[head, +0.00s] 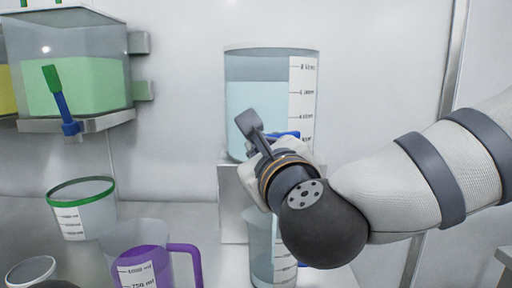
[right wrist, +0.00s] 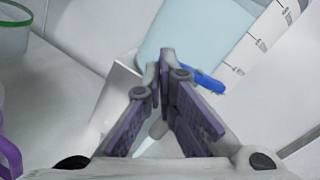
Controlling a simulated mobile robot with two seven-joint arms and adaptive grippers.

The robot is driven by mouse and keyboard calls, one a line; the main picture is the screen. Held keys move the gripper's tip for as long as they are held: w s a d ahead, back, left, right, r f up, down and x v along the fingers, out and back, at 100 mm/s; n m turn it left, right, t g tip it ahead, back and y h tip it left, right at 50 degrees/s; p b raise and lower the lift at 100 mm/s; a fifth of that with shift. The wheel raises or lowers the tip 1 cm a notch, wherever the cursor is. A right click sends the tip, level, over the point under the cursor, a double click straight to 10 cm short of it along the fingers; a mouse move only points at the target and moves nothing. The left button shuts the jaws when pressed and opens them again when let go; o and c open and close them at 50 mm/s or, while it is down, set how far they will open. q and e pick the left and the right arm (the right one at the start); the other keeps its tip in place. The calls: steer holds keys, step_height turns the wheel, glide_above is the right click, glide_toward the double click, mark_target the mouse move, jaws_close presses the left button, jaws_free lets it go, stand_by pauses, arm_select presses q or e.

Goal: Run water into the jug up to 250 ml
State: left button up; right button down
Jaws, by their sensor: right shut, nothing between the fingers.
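A clear tank (head: 268,82) of pale blue water with a printed scale stands on a metal stand at the middle. Its blue tap lever (head: 288,135) shows beside my right gripper (head: 256,132), and also in the right wrist view (right wrist: 204,80), close to the fingertips (right wrist: 165,65). My right gripper is shut and empty; whether it touches the lever I cannot tell. A clear graduated vessel (head: 260,248) stands below the tank, partly hidden by my arm; its water level is not readable. A purple-handled jug (head: 186,252) marked in ml stands left of it.
A wall tank of green liquid (head: 78,85) with a green-and-blue tap (head: 59,100) hangs at upper left. A green-rimmed clear cup (head: 82,212) and another pale cup (head: 30,270) stand on the left counter. The counter between the cups and the stand is clear at the back.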

steer(key=shift+x, duration=0.9)
stand_by(4.4)
